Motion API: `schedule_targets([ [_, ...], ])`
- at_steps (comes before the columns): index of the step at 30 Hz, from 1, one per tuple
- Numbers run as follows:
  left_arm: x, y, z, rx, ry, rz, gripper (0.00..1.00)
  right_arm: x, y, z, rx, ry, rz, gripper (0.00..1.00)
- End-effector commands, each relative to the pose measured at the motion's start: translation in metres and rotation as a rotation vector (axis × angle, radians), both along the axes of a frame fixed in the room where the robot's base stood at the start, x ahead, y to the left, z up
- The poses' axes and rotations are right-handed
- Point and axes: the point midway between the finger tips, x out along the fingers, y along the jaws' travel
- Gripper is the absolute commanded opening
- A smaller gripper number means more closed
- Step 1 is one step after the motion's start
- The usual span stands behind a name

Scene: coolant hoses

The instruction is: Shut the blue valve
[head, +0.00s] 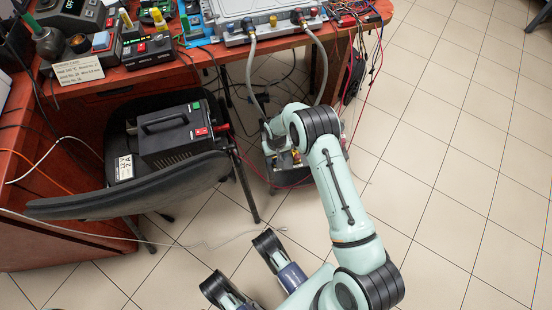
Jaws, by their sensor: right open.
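A blue fitting (248,27), which looks like the blue valve, sits on the front of the silver unit (272,22) on the table, at the top of a grey hose (252,75). Its handle is too small to read as turned or not. My right arm reaches up from the bottom. My right gripper (272,132) is low over the floor unit (318,168), well below and apart from the blue fitting. The gripper is open; its fingertips are mostly hidden by the arm.
A second hose (323,65) runs down from a red fitting (298,15). A black chair (140,183) carries a black power box (175,135). Loose cables hang at the red table's edge (150,75). The tiled floor (460,150) at the right is clear.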

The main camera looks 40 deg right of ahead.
Motion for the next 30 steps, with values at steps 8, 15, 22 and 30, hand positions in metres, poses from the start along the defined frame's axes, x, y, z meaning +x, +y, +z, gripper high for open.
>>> schedule_targets([
  [8,-0.006,0.001,-0.002,-0.001,0.022,0.002,0.43,0.0,0.0,-0.01,0.0,0.0,0.0,0.53],
  [15,-0.006,0.001,-0.002,-0.001,0.02,0.001,0.43,0.0,0.0,-0.01,0.0,0.0,0.0,0.24],
  [22,-0.005,0.001,-0.001,-0.001,0.017,0.001,0.43,0.0,0.0,-0.009,0.0,0.0,-0.015,0.0],
  [30,0.006,-0.001,0.003,0.001,-0.021,-0.003,0.43,0.0,0.0,-0.009,-0.001,0.001,-0.321,0.0],
])
